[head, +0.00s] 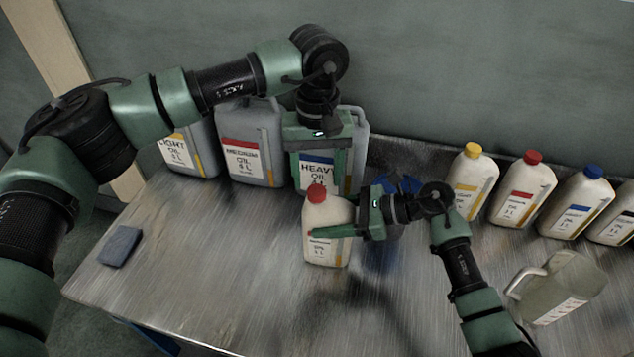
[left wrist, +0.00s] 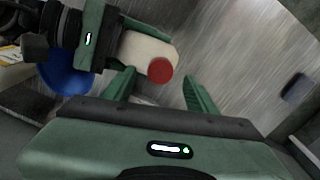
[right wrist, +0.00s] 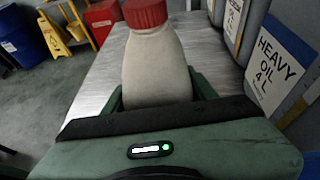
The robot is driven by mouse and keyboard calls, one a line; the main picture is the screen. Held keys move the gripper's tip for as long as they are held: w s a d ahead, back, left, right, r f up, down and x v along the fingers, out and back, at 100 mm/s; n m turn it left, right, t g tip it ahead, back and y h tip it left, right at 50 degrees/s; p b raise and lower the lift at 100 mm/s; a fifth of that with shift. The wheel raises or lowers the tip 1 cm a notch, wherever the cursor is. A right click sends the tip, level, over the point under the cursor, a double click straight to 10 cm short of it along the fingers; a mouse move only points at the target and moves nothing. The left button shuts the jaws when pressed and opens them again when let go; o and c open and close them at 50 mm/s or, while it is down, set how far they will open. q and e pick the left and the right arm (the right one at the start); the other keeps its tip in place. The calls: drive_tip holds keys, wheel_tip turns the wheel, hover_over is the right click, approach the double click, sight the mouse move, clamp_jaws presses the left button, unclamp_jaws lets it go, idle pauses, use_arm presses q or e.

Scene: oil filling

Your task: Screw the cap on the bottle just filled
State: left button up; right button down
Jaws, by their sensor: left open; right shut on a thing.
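The cream bottle (head: 324,248) stands upright on the metal table with a red cap (head: 316,193) on its neck. The cap also shows in the left wrist view (left wrist: 160,70) and right wrist view (right wrist: 145,13); I cannot tell how tight it is. My right gripper (head: 328,231) is shut on the bottle's body from the right. My left gripper (head: 322,180) points down above the bottle, open. In the left wrist view its fingers (left wrist: 160,88) lie on either side of the cap, apart from it.
Large grey jugs for light (head: 196,150), medium (head: 250,162) and heavy oil (head: 318,172) stand behind. Capped bottles (head: 524,190) line the back right, with a clear pitcher (head: 560,283) before them. A dark block (head: 120,246) lies left. The table's front left is clear.

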use_arm(q)
wheel_tip(320, 180, up, 9)
drive_tip(key=shift+f, duration=0.1)
use_arm(e)
drive_tip(key=shift+c, duration=2)
unclamp_jaws()
drive_tip(key=shift+d, duration=0.35)
use_arm(q)
wheel_tip(320, 180, down, 3)
drive_tip(key=b, duration=0.2)
drive_tip(key=shift+r+b, duration=0.2)
drive_tip(key=shift+b, duration=0.15)
use_arm(e)
drive_tip(key=v, duration=0.7)
drive_tip(key=shift+r, duration=0.2)
